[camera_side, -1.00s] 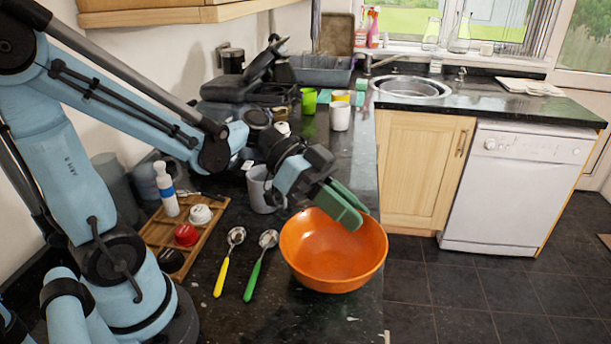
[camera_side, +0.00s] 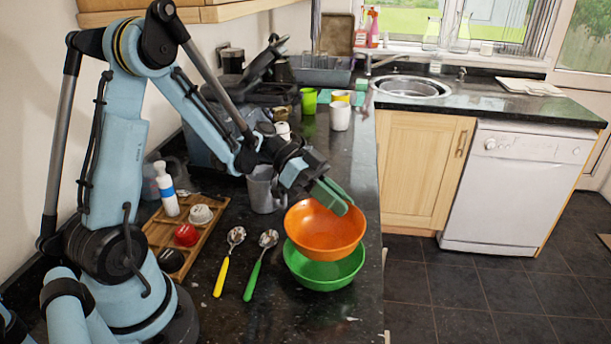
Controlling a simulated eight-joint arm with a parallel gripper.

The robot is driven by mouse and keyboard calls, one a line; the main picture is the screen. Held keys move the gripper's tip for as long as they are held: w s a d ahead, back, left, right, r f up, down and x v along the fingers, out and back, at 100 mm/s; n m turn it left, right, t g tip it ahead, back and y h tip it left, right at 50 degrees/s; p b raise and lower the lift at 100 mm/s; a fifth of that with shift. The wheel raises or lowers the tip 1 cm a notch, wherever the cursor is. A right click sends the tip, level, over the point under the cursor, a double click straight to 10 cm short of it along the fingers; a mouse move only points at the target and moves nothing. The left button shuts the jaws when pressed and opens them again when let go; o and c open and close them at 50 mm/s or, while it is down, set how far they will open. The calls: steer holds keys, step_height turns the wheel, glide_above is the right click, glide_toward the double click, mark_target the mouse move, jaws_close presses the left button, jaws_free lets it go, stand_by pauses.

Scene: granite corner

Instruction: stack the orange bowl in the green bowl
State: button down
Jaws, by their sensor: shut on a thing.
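The bowl hangs nearly level, tilted slightly. From this view I cannot tell the exact gap between the two bowls.
A yellow-handled spoon (camera_side: 222,274) and a green-handled spoon (camera_side: 255,274) lie left of the bowls. A grey mug (camera_side: 264,190) stands behind them. A wooden tray (camera_side: 213,232) with small items is further left. The counter's right edge is close to the bowls.

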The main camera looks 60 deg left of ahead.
mark_target(335, 217)
steer(key=shift+f, duration=2)
steer(key=shift+f, duration=0.15)
steer(key=c, duration=1.1)
jaws_free()
steer(key=shift+o, duration=0.2)
